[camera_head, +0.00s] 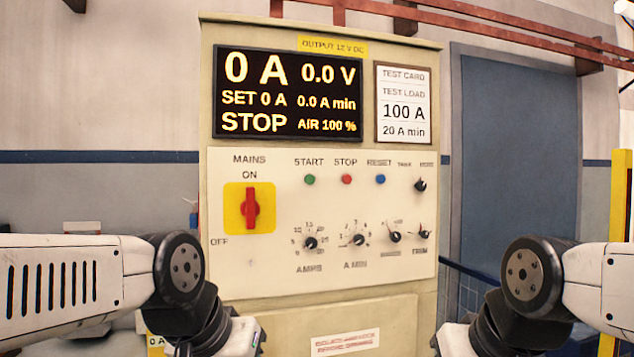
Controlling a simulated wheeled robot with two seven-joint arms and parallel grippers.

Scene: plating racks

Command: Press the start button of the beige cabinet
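The beige cabinet (320,27) stands upright in front of me, filling the middle of the head view. Its start button (310,179) is small, round and green, on the white panel under the word START. The red stop button (346,179) and the blue reset button (381,179) sit to its right. The black display (288,95) reads 0 A, 0.0 V and STOP. My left arm comes in at the lower left and my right arm at the lower right. Both grippers are out of the picture below, and nothing covers the start button.
A red mains switch (250,208) on a yellow plate points up to ON. Several black knobs lie below and right of the buttons, including the amps knob (310,243). A test card (403,106) reads 100 A, 20 A min. A yellow post (620,200) stands at the right.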

